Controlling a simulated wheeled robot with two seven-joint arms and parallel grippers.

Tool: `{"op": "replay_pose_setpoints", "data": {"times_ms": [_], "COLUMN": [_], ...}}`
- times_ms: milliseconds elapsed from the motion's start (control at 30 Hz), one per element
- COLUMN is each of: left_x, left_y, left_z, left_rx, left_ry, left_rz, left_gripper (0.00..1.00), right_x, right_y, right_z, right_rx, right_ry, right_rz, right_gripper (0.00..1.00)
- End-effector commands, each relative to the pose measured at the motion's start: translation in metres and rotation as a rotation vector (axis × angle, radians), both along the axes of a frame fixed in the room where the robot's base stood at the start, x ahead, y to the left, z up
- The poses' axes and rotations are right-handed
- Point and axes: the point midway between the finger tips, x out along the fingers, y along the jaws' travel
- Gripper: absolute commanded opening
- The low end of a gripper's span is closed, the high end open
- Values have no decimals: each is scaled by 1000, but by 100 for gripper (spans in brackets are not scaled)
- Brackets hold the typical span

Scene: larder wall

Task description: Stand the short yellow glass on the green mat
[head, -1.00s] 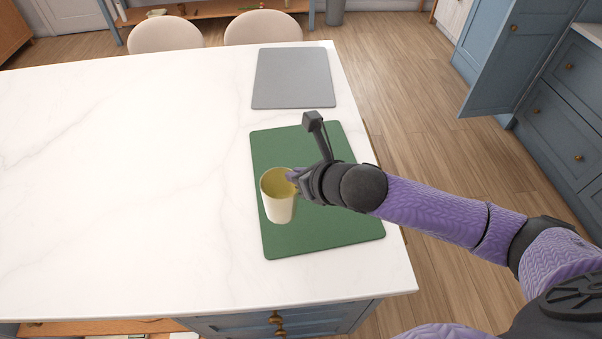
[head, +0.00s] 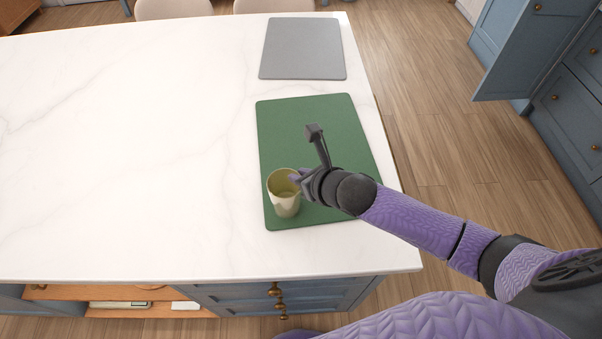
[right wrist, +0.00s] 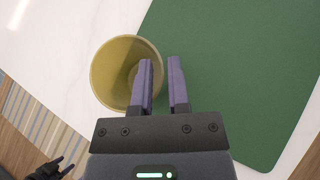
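The short yellow glass (head: 286,203) is upright over the front left corner of the green mat (head: 315,130) and appears to rest on it. My right gripper (right wrist: 160,62) is at the glass's right rim. In the right wrist view, one purple finger is inside the glass (right wrist: 112,72) and the other is outside, over the mat (right wrist: 235,70). The fingers are parted, with a gap around the wall. The glass's base is hidden in that view. My left gripper (right wrist: 62,165) shows small and dark at the lower left of the right wrist view, its prongs apart; the head view does not show it.
A grey mat (head: 302,48) lies behind the green one. The white countertop (head: 130,150) is clear to the left. Its right and front edges are close to the green mat. Blue drawers (head: 310,293) are below the front edge.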

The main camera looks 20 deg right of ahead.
Motion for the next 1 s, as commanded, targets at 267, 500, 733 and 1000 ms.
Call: {"op": "replay_pose_setpoints", "data": {"times_ms": [267, 500, 733, 1000], "left_x": [-1, -1, 1, 3], "left_y": [-5, -4, 1, 1], "left_z": [0, 7, 25, 34], "left_rx": [-9, -6, 0, -1], "left_ry": [2, 0, -5, -8], "left_rz": [0, 1, 2, 5], "left_gripper": [59, 59, 59, 59], "right_x": [0, -9, -50, -87], "right_y": [0, -4, -19, -34], "right_z": [0, 11, 46, 74], "right_rx": [0, -1, -3, 0], "right_ry": [0, 1, 2, 1], "right_rz": [0, 1, 3, 0], "right_gripper": [45, 45, 45, 45]}}
